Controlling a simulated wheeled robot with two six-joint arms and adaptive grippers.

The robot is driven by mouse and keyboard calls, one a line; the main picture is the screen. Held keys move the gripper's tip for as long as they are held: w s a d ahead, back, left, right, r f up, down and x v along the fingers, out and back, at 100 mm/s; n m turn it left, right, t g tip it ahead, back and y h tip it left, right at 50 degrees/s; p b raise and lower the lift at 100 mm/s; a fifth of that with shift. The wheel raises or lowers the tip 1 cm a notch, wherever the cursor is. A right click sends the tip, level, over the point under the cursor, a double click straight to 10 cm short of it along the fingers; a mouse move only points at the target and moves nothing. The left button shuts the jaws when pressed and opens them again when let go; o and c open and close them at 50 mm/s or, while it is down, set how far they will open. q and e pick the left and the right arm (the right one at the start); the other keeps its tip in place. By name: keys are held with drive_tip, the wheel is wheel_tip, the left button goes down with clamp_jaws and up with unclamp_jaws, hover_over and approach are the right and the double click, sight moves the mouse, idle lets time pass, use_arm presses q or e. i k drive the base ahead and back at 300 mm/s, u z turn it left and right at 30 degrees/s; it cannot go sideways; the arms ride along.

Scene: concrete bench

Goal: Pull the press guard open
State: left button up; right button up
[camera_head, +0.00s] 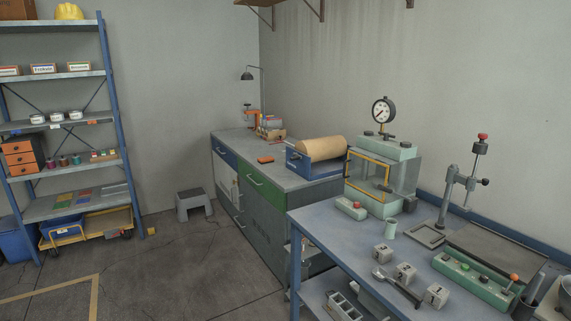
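The press (381,205) is a mint-green machine with clear sides, standing on the blue-grey bench at the right. A round dial gauge rises from its top. The press guard (369,172) is a clear panel in a yellow frame on the press's front left face. It looks closed against the press, though the picture is too small to show any gap. Neither of my grippers is in view, and nothing touches the guard.
A lever stand (452,195) stands right of the press.

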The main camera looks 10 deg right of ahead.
sight(362, 176)
drive_tip(key=u, duration=0.3)
drive_tip(key=i, duration=2.15)
drive_tip(key=z, duration=0.65)
